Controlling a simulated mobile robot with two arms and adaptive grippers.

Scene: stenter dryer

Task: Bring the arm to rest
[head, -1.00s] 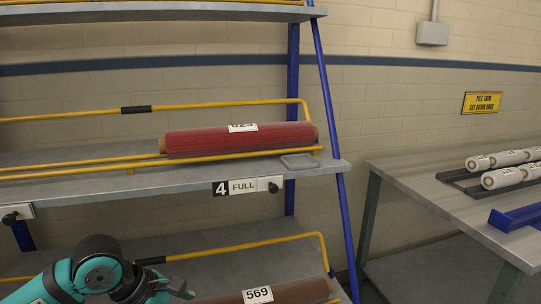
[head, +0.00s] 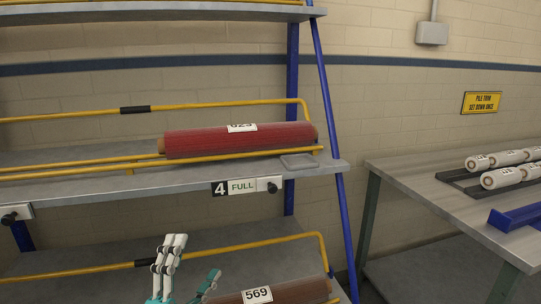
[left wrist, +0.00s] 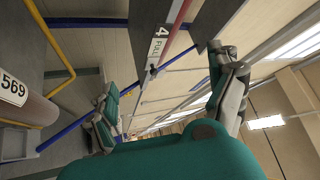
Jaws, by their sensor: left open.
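My left gripper (head: 194,261) is at the bottom of the head view, in front of the lower shelf, with its fingers pointing up. It is open and empty, one pale finger at left and one teal finger at right. In the left wrist view its two fingers (left wrist: 165,80) stand wide apart with nothing between them. My right gripper is not in view.
Another red roll (head: 240,139) lies on the middle shelf behind yellow rails, above a "4 FULL" sign (head: 246,186). A blue rack post (head: 335,150) stands at right. A grey table (head: 425,185) with white rolls (head: 500,178) is at far right.

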